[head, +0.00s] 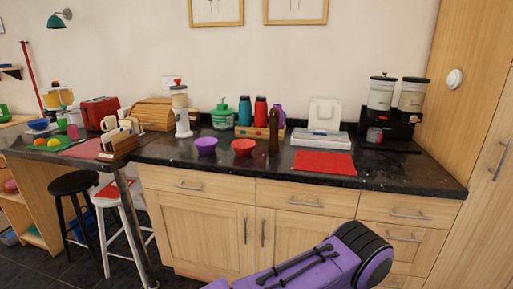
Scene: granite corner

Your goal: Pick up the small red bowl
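The small red bowl (243,148) stands upright on the dark granite counter (222,172), near the middle of the head view. It is just right of a purple bowl (206,146) and left of a tall dark brown cylinder, perhaps a pepper mill (274,132). It looks empty, though its inside is hard to make out. One purple arm link of mine shows low in the view, in front of the cabinets and well away from the bowl. Neither of my grippers is in view.
A red mat (324,163) lies right of the bowl. Bottles (261,112) in a wooden holder stand behind it. A dispenser stand (391,128) is at the counter's right. Two stools (76,183) stand at the left. Bare counter lies in front of the bowl.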

